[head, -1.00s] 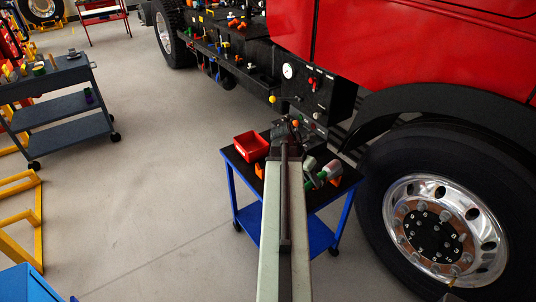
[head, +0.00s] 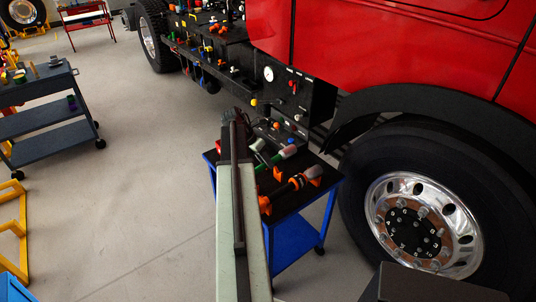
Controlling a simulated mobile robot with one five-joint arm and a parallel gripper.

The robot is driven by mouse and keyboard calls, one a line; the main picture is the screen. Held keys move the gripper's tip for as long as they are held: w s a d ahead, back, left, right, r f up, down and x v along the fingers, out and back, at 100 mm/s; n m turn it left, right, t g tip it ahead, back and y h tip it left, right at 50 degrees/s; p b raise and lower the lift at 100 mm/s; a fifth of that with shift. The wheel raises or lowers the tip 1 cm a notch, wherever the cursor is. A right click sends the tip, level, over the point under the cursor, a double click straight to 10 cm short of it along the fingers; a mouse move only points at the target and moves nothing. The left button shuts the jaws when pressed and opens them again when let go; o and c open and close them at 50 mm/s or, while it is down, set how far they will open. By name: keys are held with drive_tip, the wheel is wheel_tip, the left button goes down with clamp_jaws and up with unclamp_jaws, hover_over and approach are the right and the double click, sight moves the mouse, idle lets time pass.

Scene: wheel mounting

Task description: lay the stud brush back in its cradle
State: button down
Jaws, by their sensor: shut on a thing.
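The stud brush (head: 286,153), with a green part and a pale pinkish end, shows just right of the far end of my arm, over the blue cart. My gripper (head: 262,151) is shut on it; the arm partly hides the jaws, so the exact grip is unclear. Orange supports (head: 315,172) stand on the dark cart top (head: 321,162), below and right of the brush. An orange and grey tool (head: 297,182) appears to lie between them. I cannot tell which support is the brush's cradle. The brush appears apart from the supports.
The blue cart (head: 293,245) stands beside the truck's large wheel (head: 424,222). A dark panel with a gauge (head: 268,74) is behind it. A grey trolley (head: 45,119) stands at the far left. The floor between is clear.

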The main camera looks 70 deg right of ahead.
drive_tip(key=d, duration=0.2)
drive_tip(key=d+m, duration=0.1)
drive_tip(key=shift+w+d+r+y, duration=0.1)
drive_tip(key=shift+w+r+y, duration=0.2)
wheel_tip(320, 180, down, 7)
drive_tip(key=b, duration=0.7)
idle(0.7)
drive_tip(key=shift+f+b, duration=0.8)
drive_tip(key=shift+f, duration=0.1)
drive_tip(key=shift+f+b, duration=0.65)
drive_tip(key=c, duration=1.2)
unclamp_jaws()
drive_tip(key=shift+o, duration=0.2)
drive_tip(key=shift+r, duration=0.1)
